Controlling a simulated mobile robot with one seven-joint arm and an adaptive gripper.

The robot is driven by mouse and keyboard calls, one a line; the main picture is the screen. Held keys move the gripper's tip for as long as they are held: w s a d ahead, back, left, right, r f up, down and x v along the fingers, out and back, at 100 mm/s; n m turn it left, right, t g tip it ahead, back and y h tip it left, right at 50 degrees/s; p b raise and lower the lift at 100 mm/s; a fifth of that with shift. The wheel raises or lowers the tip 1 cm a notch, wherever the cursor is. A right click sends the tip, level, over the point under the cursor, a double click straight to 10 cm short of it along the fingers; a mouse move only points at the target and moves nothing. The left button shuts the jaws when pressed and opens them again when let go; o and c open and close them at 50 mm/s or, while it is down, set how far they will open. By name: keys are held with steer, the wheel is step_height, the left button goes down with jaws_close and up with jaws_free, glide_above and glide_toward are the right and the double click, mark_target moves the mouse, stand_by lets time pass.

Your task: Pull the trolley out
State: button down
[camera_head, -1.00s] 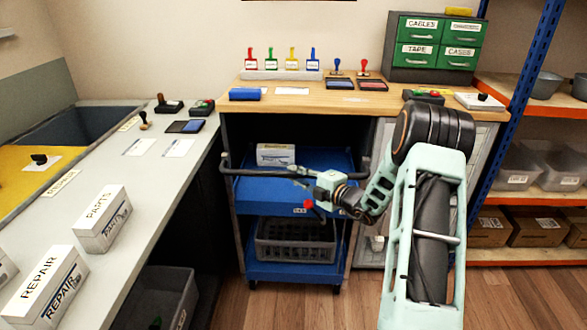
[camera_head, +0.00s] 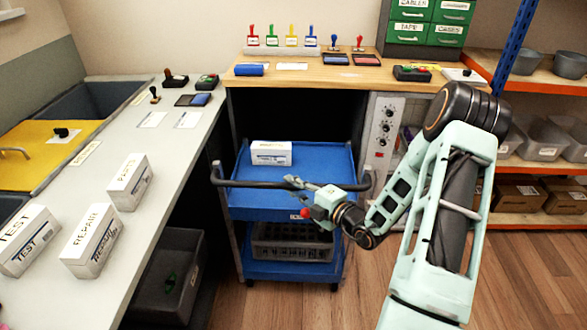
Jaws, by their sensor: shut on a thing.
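The blue trolley (camera_head: 325,170) stands under the wooden bench, its front sticking out past the bench edge. Its dark handle bar (camera_head: 245,184) runs across the front. A white box (camera_head: 271,153) lies on the upper blue tray, and a dark grey crate (camera_head: 291,243) sits on the lower blue shelf. My gripper (camera_head: 294,182) is shut on the handle bar near its middle.
The white counter (camera_head: 130,205) on the left holds several boxes and stamps. A dark bin (camera_head: 165,278) stands on the floor below it, left of the trolley. A control panel (camera_head: 384,130) is behind my arm. Wood floor (camera_head: 285,308) in front of the trolley is clear.

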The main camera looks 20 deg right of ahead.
steer(key=shift+s+a+p, duration=0.15)
steer(key=shift+s+a, duration=0.1)
steer(key=shift+s, duration=0.45)
steer(key=shift+s+a+p, duration=0.2)
steer(key=shift+s, duration=0.5)
steer(key=shift+s+a+p, duration=0.15)
steer(key=shift+s+a, duration=0.1)
steer(key=shift+s, duration=0.45)
steer(key=c, duration=1.8)
jaws_free()
steer(key=shift+c, duration=0.2)
steer(key=v, duration=1.2)
steer(key=shift+f, duration=0.1)
